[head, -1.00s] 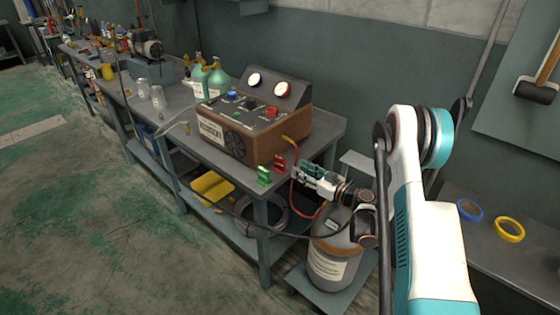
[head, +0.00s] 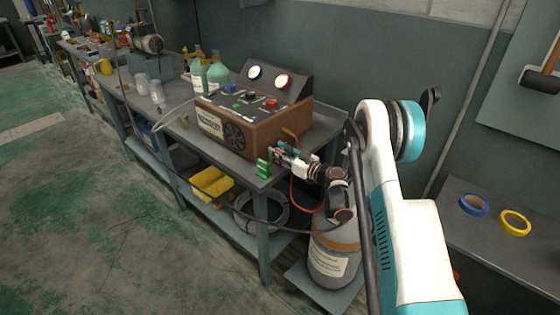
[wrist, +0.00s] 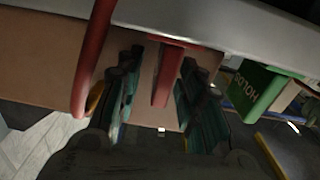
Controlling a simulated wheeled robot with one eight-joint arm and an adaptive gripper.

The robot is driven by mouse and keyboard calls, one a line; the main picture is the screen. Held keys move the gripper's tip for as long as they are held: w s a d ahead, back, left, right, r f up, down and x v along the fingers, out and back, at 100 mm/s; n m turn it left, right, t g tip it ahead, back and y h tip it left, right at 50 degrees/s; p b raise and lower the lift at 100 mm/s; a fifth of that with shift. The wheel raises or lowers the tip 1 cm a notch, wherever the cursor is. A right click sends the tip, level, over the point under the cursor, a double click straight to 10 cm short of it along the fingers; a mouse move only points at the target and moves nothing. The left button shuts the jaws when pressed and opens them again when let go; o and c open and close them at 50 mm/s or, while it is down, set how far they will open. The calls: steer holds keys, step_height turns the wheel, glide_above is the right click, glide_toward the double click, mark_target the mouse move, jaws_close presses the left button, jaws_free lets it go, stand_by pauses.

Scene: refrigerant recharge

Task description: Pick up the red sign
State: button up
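The red sign (wrist: 168,72) hangs at the grey table edge in the wrist view, upright between my two fingers. My gripper (wrist: 160,92) is open around it, with a visible gap on each side. In the head view my gripper (head: 277,157) is at the table's front corner and largely hides the red sign. A green sign (wrist: 255,88) with white lettering is just right of my right finger in the wrist view. It also shows in the head view (head: 263,168), left of my gripper.
A red hose (wrist: 93,60) runs close to my left finger in the wrist view. The brown recovery machine (head: 245,130) stands on the table behind my gripper. A grey gas cylinder (head: 330,260) stands below it. Blue tape (head: 473,205) and yellow tape (head: 515,222) lie on the right bench.

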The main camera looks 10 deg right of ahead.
jaws_close()
steer(key=shift+r, duration=0.1)
